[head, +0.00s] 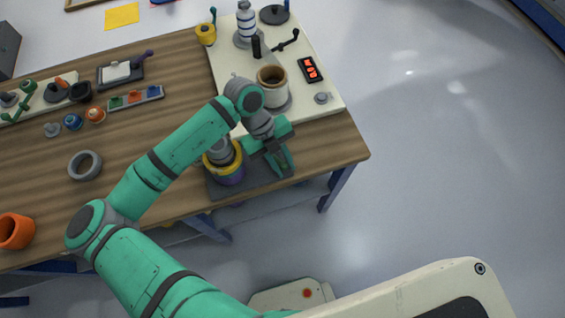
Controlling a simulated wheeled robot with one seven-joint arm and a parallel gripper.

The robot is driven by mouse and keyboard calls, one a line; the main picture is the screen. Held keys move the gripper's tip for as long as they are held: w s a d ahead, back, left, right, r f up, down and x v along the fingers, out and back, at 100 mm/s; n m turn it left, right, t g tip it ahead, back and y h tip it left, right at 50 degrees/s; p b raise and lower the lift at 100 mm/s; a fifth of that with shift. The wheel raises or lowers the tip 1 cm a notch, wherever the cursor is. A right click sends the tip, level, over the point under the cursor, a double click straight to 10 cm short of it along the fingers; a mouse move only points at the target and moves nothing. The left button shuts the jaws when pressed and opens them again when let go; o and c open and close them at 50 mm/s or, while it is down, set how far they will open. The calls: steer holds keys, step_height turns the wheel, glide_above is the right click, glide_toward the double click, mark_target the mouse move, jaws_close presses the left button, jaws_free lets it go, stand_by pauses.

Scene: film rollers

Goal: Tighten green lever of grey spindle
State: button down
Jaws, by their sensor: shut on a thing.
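My gripper (282,160) is at the right end of my green arm, over the table's front right part. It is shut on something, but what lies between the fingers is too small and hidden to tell. Just left of it a grey spindle (220,150) carries a roll with a yellow rim and purple side (230,174). It stands on a dark grey base plate (255,184), and my arm partly covers it. I cannot pick out a green lever there from my green gripper. Another green lever (25,95) shows at the far left, on a pale plate.
A cream board (318,58) holds a brown-rimmed cup (272,84), a blue-banded roll (246,18), a black crank (288,40) and a panel with red lights (310,69). A grey ring (85,165) and orange cup (15,231) are left. Floor is clear right.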

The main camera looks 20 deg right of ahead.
steer(key=shift+s+d, duration=0.1)
steer(key=c, duration=1.5)
jaws_free()
steer(key=v, duration=1.1)
steer(key=shift+f, duration=0.1)
